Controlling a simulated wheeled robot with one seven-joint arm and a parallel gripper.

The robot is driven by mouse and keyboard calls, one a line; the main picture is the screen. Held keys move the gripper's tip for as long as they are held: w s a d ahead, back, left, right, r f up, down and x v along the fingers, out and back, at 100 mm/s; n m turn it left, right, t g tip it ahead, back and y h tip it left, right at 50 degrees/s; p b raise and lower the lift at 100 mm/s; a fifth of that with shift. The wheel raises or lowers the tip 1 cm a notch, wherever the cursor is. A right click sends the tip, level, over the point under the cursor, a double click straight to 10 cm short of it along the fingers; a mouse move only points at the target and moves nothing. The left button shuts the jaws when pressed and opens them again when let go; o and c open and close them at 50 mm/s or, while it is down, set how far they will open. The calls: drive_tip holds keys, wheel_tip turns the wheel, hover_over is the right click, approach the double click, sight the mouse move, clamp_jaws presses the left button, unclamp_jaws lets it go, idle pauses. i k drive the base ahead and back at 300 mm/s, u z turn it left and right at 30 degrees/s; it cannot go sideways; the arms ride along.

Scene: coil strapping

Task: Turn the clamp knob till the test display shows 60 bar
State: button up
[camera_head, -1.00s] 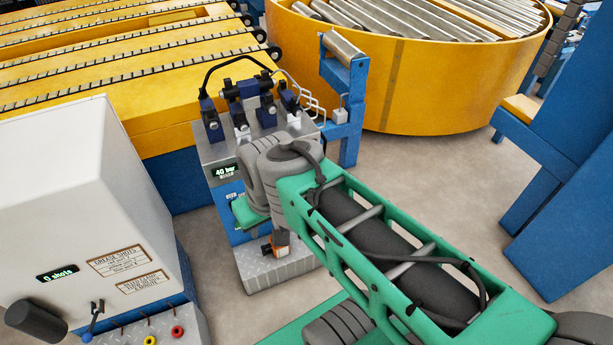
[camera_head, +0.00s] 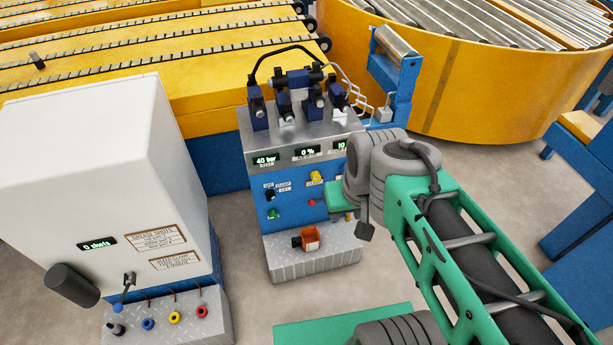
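A hydraulic unit with a blue control panel (camera_head: 294,213) stands in the middle. Its left display (camera_head: 265,160) reads 40 bar, its middle display (camera_head: 307,151) reads 0 %, and its right display (camera_head: 340,146) shows 10 with the rest covered by my arm. The small labels below them are too small to read surely. A yellow knob (camera_head: 316,177) sits on the panel, with a label below that seems to say clamp. My gripper (camera_head: 365,232) hangs right of the panel, apart from the yellow knob. Its fingers are mostly hidden by my wrist, so their opening does not show.
A black switch (camera_head: 269,194), a green button (camera_head: 273,214) and a red button (camera_head: 311,202) are on the panel. An orange box (camera_head: 310,238) sits on the metal step below. A white grease cabinet (camera_head: 105,180) stands left. Yellow conveyors fill the back.

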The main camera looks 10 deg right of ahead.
sight(315, 175)
drive_tip(key=u, duration=0.45)
drive_tip(key=k, duration=0.55)
drive_tip(key=u, duration=0.85)
drive_tip(key=i, duration=0.9)
drive_tip(key=z, duration=0.1)
